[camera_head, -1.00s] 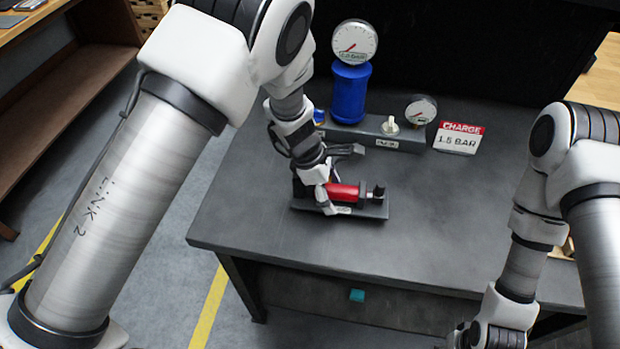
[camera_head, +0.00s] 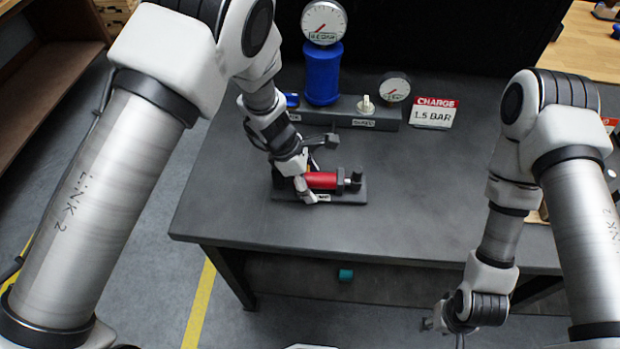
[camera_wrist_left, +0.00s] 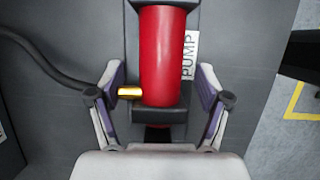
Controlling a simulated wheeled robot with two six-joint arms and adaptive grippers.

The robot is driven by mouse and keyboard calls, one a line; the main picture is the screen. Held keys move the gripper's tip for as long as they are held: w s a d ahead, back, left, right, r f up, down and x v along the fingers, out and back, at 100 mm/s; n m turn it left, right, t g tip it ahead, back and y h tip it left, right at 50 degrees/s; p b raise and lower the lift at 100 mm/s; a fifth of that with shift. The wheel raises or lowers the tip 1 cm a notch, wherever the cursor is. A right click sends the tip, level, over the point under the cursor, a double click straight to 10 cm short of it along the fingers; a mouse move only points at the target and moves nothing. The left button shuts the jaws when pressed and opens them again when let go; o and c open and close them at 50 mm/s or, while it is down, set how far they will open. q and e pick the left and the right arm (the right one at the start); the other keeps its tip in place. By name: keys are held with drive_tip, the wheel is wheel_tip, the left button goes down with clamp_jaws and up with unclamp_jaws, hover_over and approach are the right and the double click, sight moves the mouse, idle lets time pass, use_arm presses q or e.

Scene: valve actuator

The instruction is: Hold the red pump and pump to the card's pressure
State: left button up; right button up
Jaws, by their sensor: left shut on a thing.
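The red pump (camera_head: 324,181) lies on its dark base near the table's front edge. My left gripper (camera_head: 308,174) is at the pump's left end, shut on it. In the left wrist view, the fingers (camera_wrist_left: 162,88) flank the red barrel (camera_wrist_left: 163,55) near its dark end block; the contact is hard to see. The card (camera_head: 434,112) reads "CHARGE 1.5 BAR". A round gauge (camera_head: 324,22) tops the blue cylinder (camera_head: 322,76); its small readout is too blurred to read surely. My right gripper (camera_head: 438,322) hangs low in front of the table, away from the pump.
A smaller gauge (camera_head: 395,90) and a pale knob (camera_head: 366,104) sit on a dark block (camera_head: 384,124) behind the pump. A hose (camera_wrist_left: 45,62) runs from the pump's side. The tabletop (camera_head: 430,190) right of the pump is clear. A teal item (camera_head: 346,275) is below it.

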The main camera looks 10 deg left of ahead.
idle(2.7)
drive_tip(key=shift+o, duration=0.7)
drive_tip(key=w+a+r+n+t+y, duration=0.3)
drive_tip(key=w+a+r+n+y, duration=0.15)
drive_tip(key=r+n+y, duration=0.35)
drive_tip(key=w+a+r+n+t+y, duration=0.2)
drive_tip(key=w+a+r+n+y, duration=0.3)
drive_tip(key=r+n, duration=0.4)
drive_tip(key=m+g, duration=0.1)
drive_tip(key=g, duration=0.1)
approach(359, 169)
drive_tip(key=x, duration=1)
drive_tip(key=shift+a+f, duration=0.2)
drive_tip(key=shift+f, duration=0.2)
drive_tip(key=shift+d, duration=0.15)
clamp_jaws()
